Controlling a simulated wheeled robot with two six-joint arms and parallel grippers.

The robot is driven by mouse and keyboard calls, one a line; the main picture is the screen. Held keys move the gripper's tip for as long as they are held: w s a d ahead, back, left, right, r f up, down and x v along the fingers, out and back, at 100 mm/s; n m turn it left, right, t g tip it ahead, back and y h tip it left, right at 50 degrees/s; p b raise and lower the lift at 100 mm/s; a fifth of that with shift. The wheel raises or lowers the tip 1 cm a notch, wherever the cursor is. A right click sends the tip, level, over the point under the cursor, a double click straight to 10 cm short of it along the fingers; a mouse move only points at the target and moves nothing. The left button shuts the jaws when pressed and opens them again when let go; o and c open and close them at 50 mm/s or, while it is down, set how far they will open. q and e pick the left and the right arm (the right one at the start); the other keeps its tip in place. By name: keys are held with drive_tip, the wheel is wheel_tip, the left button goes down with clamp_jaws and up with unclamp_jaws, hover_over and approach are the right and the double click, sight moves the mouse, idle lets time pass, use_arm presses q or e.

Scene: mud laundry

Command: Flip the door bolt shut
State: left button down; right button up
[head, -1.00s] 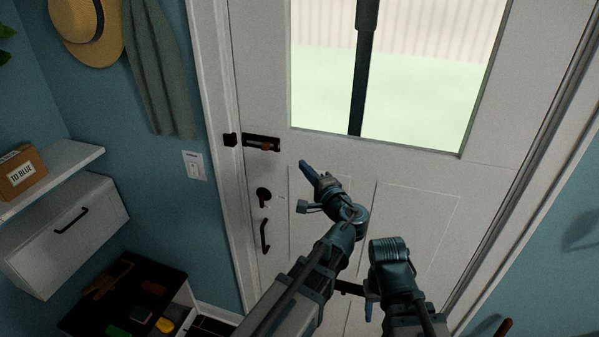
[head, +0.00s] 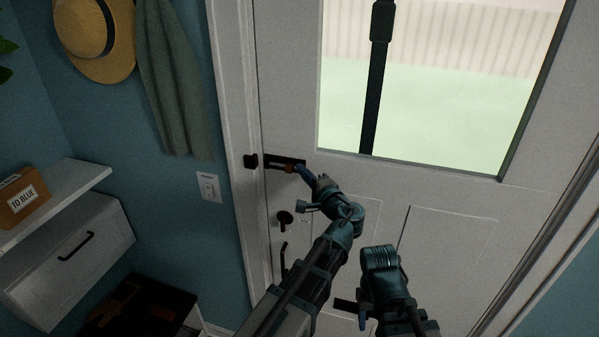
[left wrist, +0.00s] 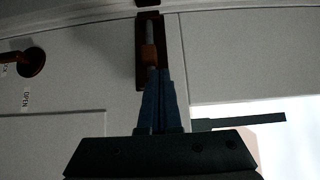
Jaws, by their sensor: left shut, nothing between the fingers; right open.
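The door bolt (head: 279,162) is a dark plate with a brownish knob (head: 290,168), mounted on the white door (head: 370,190) near its left edge. A dark catch (head: 250,161) sits on the frame to its left. My left gripper (head: 303,172) is shut and empty, its blue fingertips at the right side of the knob. In the left wrist view the bolt (left wrist: 141,62) stands lengthwise ahead of the shut fingers (left wrist: 158,78), whose tips overlap the plate just below the orange-brown knob (left wrist: 149,55). I cannot tell whether they touch. My right gripper (head: 362,318) hangs low, away from the bolt, open.
A round dark knob (head: 286,217) and a handle (head: 284,258) are on the door below the bolt. A wall switch (head: 208,186), a hanging cloth (head: 177,85), a straw hat (head: 95,38) and a white shelf (head: 60,195) are to the left.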

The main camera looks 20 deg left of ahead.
sight(290, 168)
use_arm(q)
drive_tip(key=a, duration=0.5)
drive_tip(key=shift+w+a, duration=0.1)
drive_tip(key=shift+a, duration=0.2)
